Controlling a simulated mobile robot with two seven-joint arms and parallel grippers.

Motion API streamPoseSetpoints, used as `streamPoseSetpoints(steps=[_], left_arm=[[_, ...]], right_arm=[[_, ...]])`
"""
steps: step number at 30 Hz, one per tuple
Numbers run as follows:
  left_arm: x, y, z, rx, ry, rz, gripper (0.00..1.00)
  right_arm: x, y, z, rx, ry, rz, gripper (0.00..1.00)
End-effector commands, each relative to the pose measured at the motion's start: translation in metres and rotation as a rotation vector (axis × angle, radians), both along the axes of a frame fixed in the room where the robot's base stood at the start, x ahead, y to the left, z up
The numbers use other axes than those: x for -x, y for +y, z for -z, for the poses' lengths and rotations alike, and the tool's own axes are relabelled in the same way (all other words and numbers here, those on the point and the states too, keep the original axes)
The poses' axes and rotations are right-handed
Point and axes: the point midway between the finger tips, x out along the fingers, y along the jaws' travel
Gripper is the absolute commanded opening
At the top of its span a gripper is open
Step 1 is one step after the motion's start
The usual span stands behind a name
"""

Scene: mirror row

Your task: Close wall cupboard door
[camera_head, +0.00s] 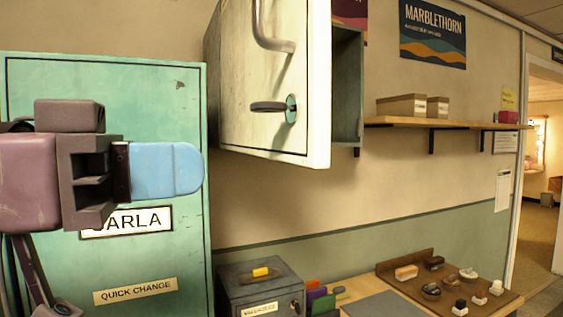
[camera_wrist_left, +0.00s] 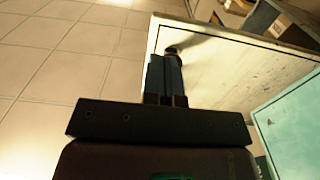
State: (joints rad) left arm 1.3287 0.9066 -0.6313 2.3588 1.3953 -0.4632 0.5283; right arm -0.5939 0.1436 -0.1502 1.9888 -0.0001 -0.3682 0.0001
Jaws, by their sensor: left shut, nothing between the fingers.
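The wall cupboard door (camera_head: 240,100) is pale, with a bent bar handle (camera_head: 262,30) and a lever latch (camera_head: 270,106) on its face. It stands open, swung out from the wall. The cupboard's grey-green interior (camera_head: 347,90) shows to the right of the door edge. My left gripper (camera_head: 190,169), with blue fingers, is shut and empty, left of the door and in front of the green locker. In the left wrist view the fingers (camera_wrist_left: 167,75) point toward the pale door panel (camera_wrist_left: 235,85). I cannot tell whether they touch it. My right gripper is not in view.
A green locker (camera_head: 105,85) stands at the left. Below are a grey box (camera_head: 255,292) and a bench with a brown tray (camera_head: 398,288) of small items. A wooden shelf (camera_head: 440,123) with boxes is right of the cupboard. A doorway opens at the far right.

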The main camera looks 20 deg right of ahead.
Motion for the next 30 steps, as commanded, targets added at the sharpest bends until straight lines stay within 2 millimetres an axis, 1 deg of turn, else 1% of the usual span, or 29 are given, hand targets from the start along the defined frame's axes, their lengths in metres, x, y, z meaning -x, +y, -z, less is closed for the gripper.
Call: streamPoseSetpoints(steps=[1, 12, 18, 24, 30], left_arm=[[0.001, -0.008, 0.0, 0.0, 0.0, 0.004, 0.0], [-0.001, -0.056, -0.001, 0.0, 0.001, 0.003, 0.0], [-0.002, -0.077, -0.001, 0.0, 0.001, 0.001, 0.0], [-0.003, -0.087, 0.0, 0.0, 0.0, -0.001, 0.0], [-0.003, -0.089, 0.0, 0.0, 0.0, -0.002, 0.0]], right_arm=[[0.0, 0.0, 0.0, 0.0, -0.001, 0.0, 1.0], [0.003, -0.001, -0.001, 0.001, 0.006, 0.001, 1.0], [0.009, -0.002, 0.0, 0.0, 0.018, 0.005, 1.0], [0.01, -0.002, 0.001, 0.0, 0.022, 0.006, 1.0], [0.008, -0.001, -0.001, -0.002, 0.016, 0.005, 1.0]])
